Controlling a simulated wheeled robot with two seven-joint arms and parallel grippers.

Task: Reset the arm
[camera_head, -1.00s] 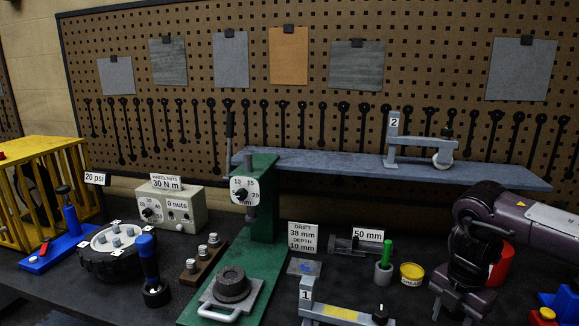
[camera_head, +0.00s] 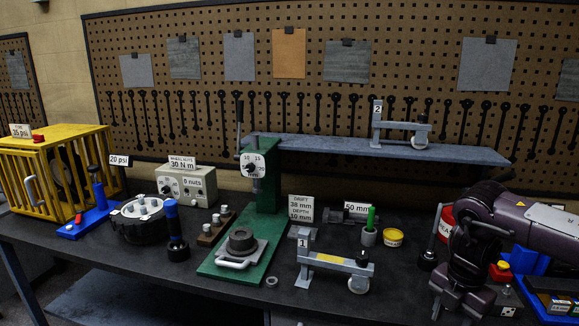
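My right arm comes in from the right edge, bent downward over the right part of the bench. Its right gripper (camera_head: 462,302) points down near the bottom of the picture; its fingers are too dark and cut off to read. No object shows clearly in it. My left gripper is not in view. A similar jack marked 2 (camera_head: 398,127) stands on the raised shelf.
A yellow cage (camera_head: 50,165), tyre (camera_head: 140,222) and nut box (camera_head: 187,187) are at left.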

